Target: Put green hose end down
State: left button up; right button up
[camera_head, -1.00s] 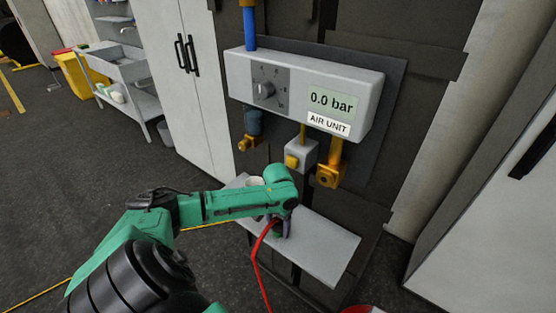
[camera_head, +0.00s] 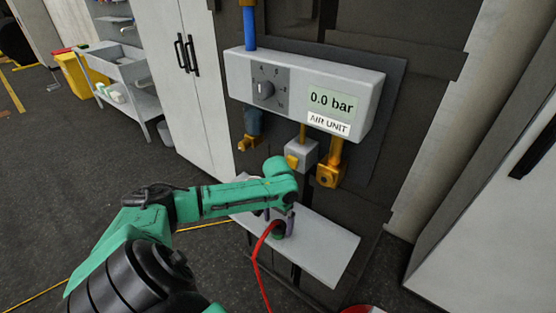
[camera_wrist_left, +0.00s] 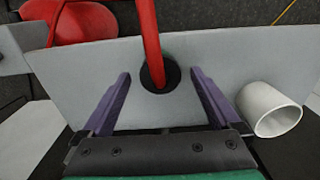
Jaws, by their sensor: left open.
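The red hose (camera_head: 259,266) ends in a green hose end (camera_head: 279,231) on the grey shelf (camera_head: 325,250) below the air unit. In the left wrist view the red hose (camera_wrist_left: 149,35) runs into a dark round end (camera_wrist_left: 158,76) on the shelf. My left gripper (camera_head: 282,219) is open above the hose end. In the left wrist view its two purple fingers (camera_wrist_left: 160,83) stand apart on either side, with gaps to the hose end. My right gripper is not in view.
A white cup (camera_wrist_left: 270,109) lies on the shelf right of the fingers in the left wrist view. The air unit (camera_head: 300,88) hangs above, with brass fittings (camera_head: 329,175) under it. The right part of the shelf is clear.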

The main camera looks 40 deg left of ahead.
aim_at(278, 223)
pick_arm(q)
notch_tip(278, 223, up, 8)
jog(key=shift+r, duration=0.2)
dwell(0.3)
